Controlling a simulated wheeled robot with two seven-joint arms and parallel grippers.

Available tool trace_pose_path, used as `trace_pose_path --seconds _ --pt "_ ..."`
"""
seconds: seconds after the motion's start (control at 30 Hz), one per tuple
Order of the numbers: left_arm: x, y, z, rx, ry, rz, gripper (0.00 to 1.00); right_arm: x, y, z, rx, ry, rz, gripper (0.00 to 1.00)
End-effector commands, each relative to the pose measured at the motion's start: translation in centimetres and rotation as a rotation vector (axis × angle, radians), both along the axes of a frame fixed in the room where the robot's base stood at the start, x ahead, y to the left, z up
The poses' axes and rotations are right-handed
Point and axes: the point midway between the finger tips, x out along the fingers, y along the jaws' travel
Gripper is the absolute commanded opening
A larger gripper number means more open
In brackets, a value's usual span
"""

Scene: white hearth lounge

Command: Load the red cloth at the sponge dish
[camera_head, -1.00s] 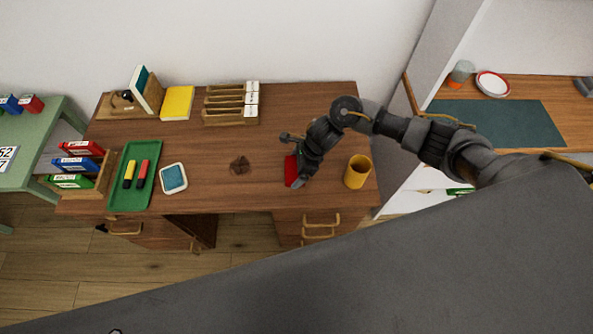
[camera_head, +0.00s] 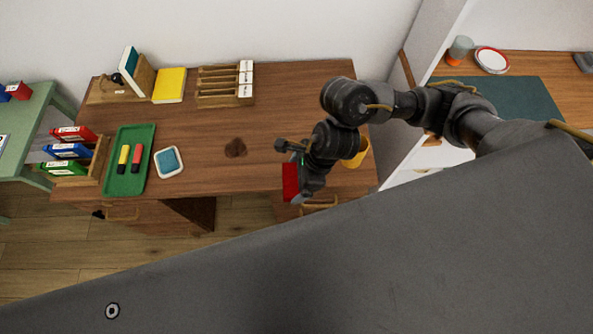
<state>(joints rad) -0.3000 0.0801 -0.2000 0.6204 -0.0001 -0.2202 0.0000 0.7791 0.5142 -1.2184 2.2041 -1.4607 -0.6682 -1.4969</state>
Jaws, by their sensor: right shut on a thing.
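The red cloth (camera_head: 290,182) is in my right gripper (camera_head: 297,174), which is shut on it near the front edge of the wooden desk. The cloth hangs upright, and the gripper hides part of it. The sponge dish (camera_head: 170,175) is a small white dish on the desk to the left, well apart from the cloth. A blue sponge (camera_head: 169,160) lies in it. My left gripper is not in view.
A green tray (camera_head: 140,134) with two markers stands left of the dish. A yellow cup (camera_head: 362,152) is partly hidden behind my right arm. A wooden rack (camera_head: 221,101) and yellow book (camera_head: 169,85) stand at the back. The desk's middle is otherwise clear.

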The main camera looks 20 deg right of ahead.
Motion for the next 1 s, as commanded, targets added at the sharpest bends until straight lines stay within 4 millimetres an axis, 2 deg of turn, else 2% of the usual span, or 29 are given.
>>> trace_pose_path --seconds 0.13,0.17,0.27,0.43,0.57,0.67,0.8,1.0 --pt "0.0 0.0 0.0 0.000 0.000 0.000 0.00 0.0 0.0 0.0 0.000 0.000 0.000 0.68" --pt "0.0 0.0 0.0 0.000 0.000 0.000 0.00 0.0 0.0 0.0 0.000 0.000 0.000 0.86" --pt "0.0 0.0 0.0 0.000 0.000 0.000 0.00 0.0 0.0 0.0 0.000 0.000 0.000 0.73" --pt "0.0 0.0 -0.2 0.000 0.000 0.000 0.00 0.5 -0.5 0.0 -0.003 -0.002 0.032 0.72" --pt "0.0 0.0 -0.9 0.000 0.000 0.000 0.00 2.4 -2.3 0.5 -0.007 -0.007 0.175 0.72" --pt "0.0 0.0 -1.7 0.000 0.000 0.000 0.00 4.7 -4.6 2.0 -0.008 -0.011 0.354 0.72" --pt "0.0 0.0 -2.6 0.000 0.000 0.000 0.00 7.4 -7.6 5.2 -0.007 -0.011 0.577 0.72" --pt "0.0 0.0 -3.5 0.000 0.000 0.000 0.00 9.8 -10.7 10.2 -0.005 -0.008 0.792 0.72"
